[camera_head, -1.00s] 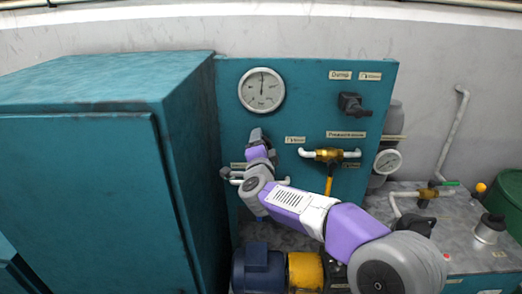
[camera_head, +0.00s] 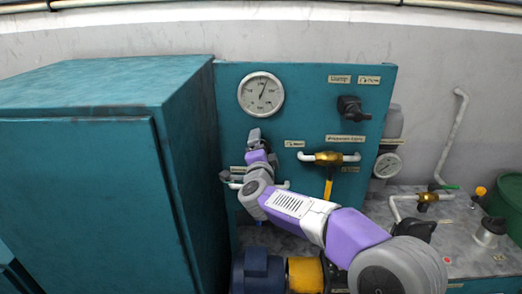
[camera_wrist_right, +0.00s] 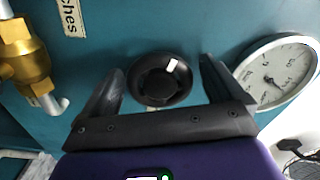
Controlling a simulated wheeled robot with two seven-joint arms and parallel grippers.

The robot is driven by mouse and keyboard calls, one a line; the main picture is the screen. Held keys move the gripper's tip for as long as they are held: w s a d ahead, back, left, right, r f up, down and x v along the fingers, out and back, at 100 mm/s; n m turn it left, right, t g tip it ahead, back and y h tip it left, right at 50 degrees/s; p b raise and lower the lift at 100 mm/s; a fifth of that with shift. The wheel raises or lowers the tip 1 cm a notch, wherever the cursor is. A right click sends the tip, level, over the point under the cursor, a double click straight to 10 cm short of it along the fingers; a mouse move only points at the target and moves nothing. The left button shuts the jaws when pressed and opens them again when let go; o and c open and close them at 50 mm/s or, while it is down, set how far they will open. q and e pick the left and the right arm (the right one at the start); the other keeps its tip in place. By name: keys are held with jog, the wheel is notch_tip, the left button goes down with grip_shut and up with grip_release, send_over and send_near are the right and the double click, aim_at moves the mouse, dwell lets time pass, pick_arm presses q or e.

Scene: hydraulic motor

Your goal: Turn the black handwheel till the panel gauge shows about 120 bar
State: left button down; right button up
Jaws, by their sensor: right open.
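The black handwheel (camera_wrist_right: 160,92) is a round knob with a white mark near its upper right rim. In the right wrist view it sits between the two fingers of my right gripper (camera_wrist_right: 161,70), which is open, with gaps on both sides. In the head view my right gripper (camera_head: 256,138) is at the teal panel below the gauge and hides the handwheel. The white panel gauge (camera_head: 261,94) has its needle pointing up and slightly right; its numbers are too small to read. The gauge also shows at right in the wrist view (camera_wrist_right: 278,72). My left gripper is out of view.
A brass valve (camera_head: 328,157) with a yellow lever sits right of my gripper. A black knob (camera_head: 352,108) is at the panel's upper right. A second gauge (camera_head: 387,165) stands beside the panel. A teal cabinet (camera_head: 80,190) fills the left. A blue motor (camera_head: 258,270) lies below.

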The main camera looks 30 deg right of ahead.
jog(key=v, duration=0.7)
jog(key=shift+s, duration=0.3)
jog(key=shift+a, duration=0.1)
